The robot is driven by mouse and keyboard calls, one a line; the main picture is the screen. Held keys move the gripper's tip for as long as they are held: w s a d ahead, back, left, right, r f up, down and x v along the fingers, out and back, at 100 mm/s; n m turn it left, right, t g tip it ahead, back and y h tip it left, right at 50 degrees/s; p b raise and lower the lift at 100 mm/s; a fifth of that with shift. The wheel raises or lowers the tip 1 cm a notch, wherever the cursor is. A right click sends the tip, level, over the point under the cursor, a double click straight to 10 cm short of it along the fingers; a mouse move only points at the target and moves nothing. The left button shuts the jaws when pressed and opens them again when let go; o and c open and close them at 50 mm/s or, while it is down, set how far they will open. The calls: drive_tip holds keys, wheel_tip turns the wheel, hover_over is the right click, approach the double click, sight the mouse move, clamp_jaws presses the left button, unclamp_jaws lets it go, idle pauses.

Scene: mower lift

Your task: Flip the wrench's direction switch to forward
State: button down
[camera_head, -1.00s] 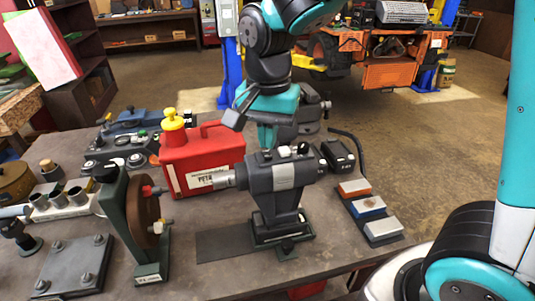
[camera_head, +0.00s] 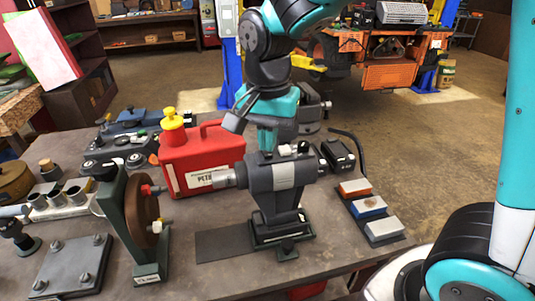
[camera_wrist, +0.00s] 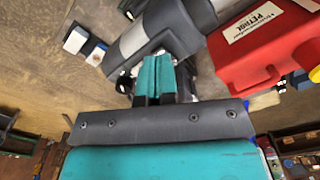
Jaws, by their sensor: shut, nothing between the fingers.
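The wrench (camera_head: 285,178) is a grey and black power tool with a pale band. It stands upright on the workbench with its nose pointing left. It also shows in the wrist view (camera_wrist: 190,25). Small pale parts (camera_head: 285,150) sit along its top; which one is the direction switch, and which way it is set, I cannot tell. My gripper (camera_head: 267,148) points down at the wrench's top, its teal fingers shut and empty. In the wrist view the fingertips (camera_wrist: 155,60) are close against the wrench's body; whether they touch it is unclear.
A red petrol can (camera_head: 200,158) stands just behind the wrench's nose. A green stand with a brown wheel (camera_head: 143,218) is at the left front. A black battery-like block (camera_head: 338,153) and a rack of coloured blocks (camera_head: 370,208) lie to the right.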

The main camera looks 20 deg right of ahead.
drive_tip(key=shift+f+b, duration=0.55)
drive_tip(key=shift+f, duration=0.35)
drive_tip(key=shift+r, duration=0.1)
wheel_tip(320, 180, up, 7)
drive_tip(key=p, duration=0.6)
drive_tip(key=shift+p, duration=0.35)
idle(0.3)
drive_tip(key=shift+s, duration=0.1)
drive_tip(key=s+a+f+n+y+b, duration=0.2)
drive_tip(key=s+f+n+b, duration=0.1)
drive_tip(key=s+n, duration=0.4)
drive_tip(key=s+a+f+n+y+b, duration=0.2)
drive_tip(key=s+n+b, duration=0.3)
drive_tip(key=s+n, duration=0.3)
drive_tip(key=shift+s+a+f+b, duration=0.3)
drive_tip(key=shift+s+f, duration=0.1)
drive_tip(key=shift+s, duration=0.05)
